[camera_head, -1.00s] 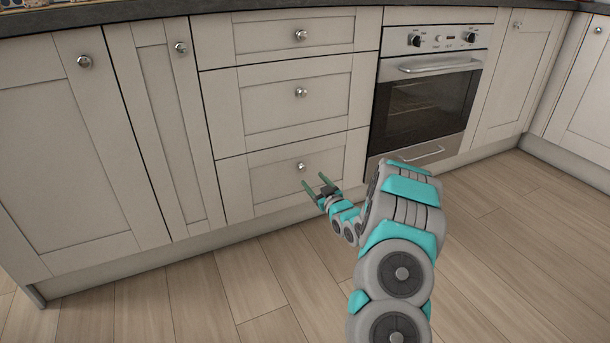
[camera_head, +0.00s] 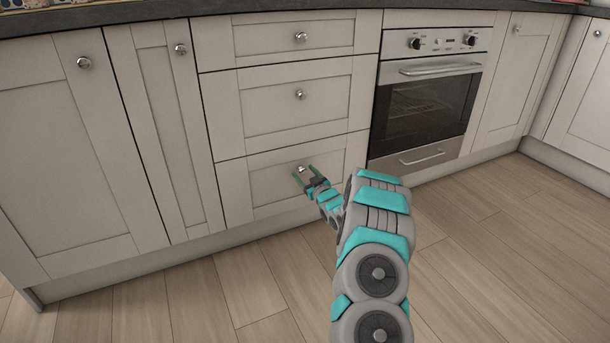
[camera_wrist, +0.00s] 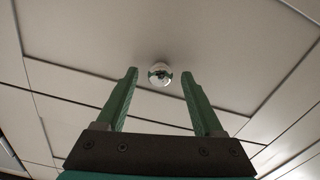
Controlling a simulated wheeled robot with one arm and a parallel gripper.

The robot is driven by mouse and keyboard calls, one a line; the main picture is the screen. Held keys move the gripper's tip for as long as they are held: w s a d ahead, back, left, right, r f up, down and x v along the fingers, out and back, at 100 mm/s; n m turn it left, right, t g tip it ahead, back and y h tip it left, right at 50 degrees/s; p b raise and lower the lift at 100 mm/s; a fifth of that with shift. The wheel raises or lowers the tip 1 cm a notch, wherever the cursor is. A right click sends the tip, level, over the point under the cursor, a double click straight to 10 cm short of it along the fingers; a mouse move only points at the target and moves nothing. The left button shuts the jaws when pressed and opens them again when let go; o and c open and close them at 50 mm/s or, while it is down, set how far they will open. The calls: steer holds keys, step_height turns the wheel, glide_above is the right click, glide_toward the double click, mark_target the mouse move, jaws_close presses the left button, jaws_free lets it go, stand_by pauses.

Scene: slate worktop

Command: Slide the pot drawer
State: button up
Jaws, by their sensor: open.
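The pot drawer appears to be the bottom drawer (camera_head: 262,187) of a stack of three, shut, with a pale front and a round metal knob (camera_head: 301,169). My gripper (camera_head: 303,174) is open at this knob, its green fingers pointing toward the drawer front. In the wrist view the knob (camera_wrist: 160,74) shows between and just beyond the two fingertips (camera_wrist: 158,78). The fingers are apart and do not appear to grip it.
The middle drawer (camera_head: 290,100) and top drawer (camera_head: 290,35) above are shut. An oven (camera_head: 425,105) stands to the right, cupboards (camera_head: 75,150) to the left. The wooden floor (camera_head: 190,290) in front is clear.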

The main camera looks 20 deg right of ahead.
jaws_close()
stand_by(0.4)
stand_by(0.9)
